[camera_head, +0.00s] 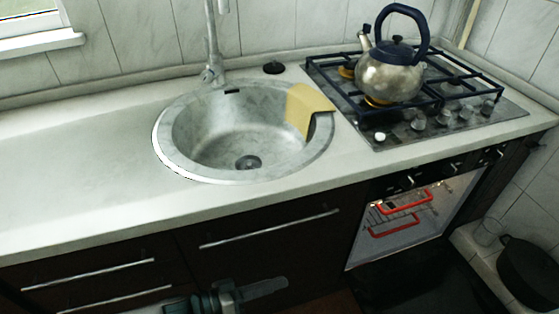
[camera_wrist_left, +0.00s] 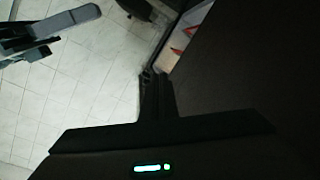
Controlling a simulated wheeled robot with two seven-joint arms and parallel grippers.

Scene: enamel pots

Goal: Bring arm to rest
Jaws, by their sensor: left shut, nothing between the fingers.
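My left gripper (camera_head: 284,283) is low at the bottom of the head view, in front of the dark cabinet fronts and below the counter. It is shut and holds nothing. Its closed fingers (camera_wrist_left: 157,80) point up the middle of the left wrist view, over the pale tiled floor and a dark front. A grey jointed part with a long blunt finger, which looks like my right gripper (camera_wrist_left: 80,15), shows at the upper left of that view. Whether it is open or shut cannot be made out. The head view does not show it.
A metal kettle (camera_head: 390,78) stands on the gas hob (camera_head: 490,120). A yellow cloth (camera_head: 300,108) hangs over the rim of the round sink (camera_head: 172,160). Red handles (camera_head: 405,200) show in the lit oven. A dark pot (camera_head: 525,270) is at the right. The left counter (camera_head: 70,180) is clear.

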